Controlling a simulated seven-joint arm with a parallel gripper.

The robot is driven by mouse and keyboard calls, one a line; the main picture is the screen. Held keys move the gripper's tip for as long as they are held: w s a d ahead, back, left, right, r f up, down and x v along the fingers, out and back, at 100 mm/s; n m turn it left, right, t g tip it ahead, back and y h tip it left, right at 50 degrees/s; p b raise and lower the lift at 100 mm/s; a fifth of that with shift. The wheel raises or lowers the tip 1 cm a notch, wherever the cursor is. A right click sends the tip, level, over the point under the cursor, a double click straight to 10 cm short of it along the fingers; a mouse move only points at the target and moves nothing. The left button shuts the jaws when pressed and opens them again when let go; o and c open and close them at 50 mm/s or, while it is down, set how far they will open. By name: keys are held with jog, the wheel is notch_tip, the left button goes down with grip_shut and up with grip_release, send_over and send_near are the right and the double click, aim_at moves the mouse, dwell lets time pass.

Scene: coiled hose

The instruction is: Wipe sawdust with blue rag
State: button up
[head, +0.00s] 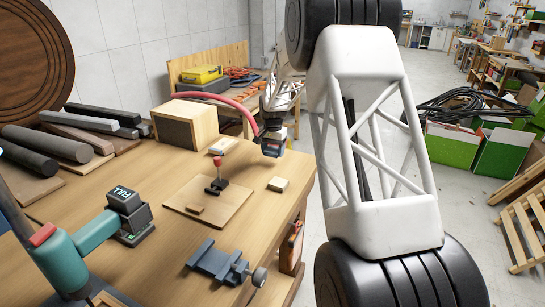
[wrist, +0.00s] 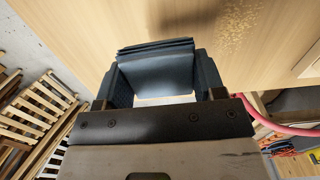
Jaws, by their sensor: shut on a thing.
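The blue rag (wrist: 158,62) is a folded, layered dark-blue cloth between the fingers of my gripper (wrist: 162,82) in the wrist view. My gripper is shut on it. The sawdust (wrist: 232,22) is a tan speckled patch on the wooden bench top (wrist: 80,32), ahead and to the right of the rag. The rag is apart from the patch in the picture; whether it touches the bench is unclear. In the head view my gripper (head: 273,132) is small, near the bench's far right edge. I cannot make out the sawdust there.
A wooden box (head: 185,125) and red hose (head: 218,97) are near the gripper. A board with a red-knobbed lever (head: 218,170), a small wooden block (head: 278,184), a vise (head: 218,262) and a teal drill (head: 75,250) occupy the bench. Pallets (wrist: 30,115) lie beyond its edge.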

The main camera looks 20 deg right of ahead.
aim_at(272, 149)
jog(key=shift+r, duration=1.6)
jog(key=w+a, duration=0.4)
jog(key=w, duration=0.1)
jog(key=shift+w+a+f, duration=0.25)
jog(key=shift+w+a, duration=0.1)
jog(key=shift+f, duration=0.1)
